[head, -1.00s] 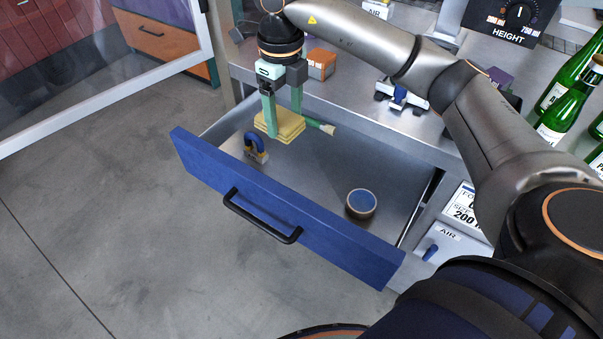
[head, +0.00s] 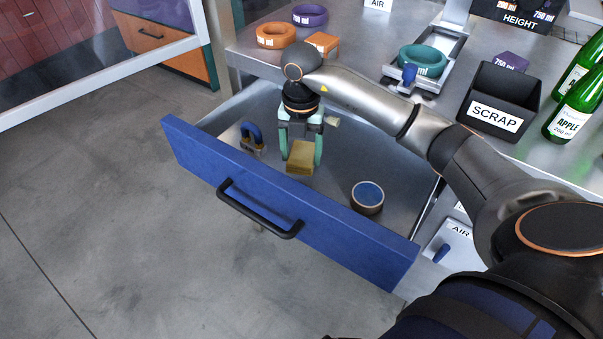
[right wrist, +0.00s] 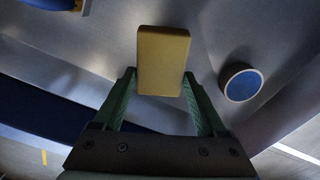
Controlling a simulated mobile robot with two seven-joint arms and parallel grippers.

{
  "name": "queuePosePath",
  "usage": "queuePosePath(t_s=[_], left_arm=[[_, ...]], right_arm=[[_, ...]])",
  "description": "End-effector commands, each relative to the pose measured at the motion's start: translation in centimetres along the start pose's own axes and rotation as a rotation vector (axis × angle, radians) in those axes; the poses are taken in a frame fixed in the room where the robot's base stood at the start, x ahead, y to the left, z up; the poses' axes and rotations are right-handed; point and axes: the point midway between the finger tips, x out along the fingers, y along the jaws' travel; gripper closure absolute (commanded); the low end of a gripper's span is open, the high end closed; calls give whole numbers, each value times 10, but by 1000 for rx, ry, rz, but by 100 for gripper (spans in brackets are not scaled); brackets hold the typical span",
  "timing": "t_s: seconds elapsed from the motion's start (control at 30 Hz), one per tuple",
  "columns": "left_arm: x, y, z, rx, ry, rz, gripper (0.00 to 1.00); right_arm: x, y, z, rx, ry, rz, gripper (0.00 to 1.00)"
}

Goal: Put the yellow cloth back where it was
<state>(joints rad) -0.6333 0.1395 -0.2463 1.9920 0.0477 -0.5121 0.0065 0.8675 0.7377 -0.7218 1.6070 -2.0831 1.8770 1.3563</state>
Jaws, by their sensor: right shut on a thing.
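The yellow cloth (head: 300,166) is a folded block low inside the open drawer (head: 285,215). My right gripper (head: 302,157) points down into the drawer and is shut on the cloth, one green finger on each side. The cloth also shows in the right wrist view (right wrist: 163,62), between and just beyond the fingertips (right wrist: 159,76). I cannot tell whether its underside touches the drawer floor. My left gripper is not in view.
In the drawer, a blue-handled item (head: 252,140) stands left of the cloth and a round blue-topped tin (head: 367,196) lies to its right. A brush (head: 332,122) is mostly hidden behind my gripper. The counter above holds colored rings, a scrap bin (head: 497,98) and green bottles (head: 575,105).

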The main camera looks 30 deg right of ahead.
Motion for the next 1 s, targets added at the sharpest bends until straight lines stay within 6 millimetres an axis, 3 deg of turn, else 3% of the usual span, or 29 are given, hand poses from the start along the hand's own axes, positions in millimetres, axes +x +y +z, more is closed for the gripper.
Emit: queuePosePath(t_s=[0.47, 0.83, 0.87, 1.0], left_arm=[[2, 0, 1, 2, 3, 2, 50], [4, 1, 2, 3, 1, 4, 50], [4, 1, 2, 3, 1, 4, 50], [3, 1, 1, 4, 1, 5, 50]], right_arm=[[55, 0, -1, -3, 2, -1, 78], [60, 0, 0, -4, -1, 0, 78], [60, 0, 0, -3, -1, 0, 25], [60, 0, 0, -3, -1, 0, 9]])
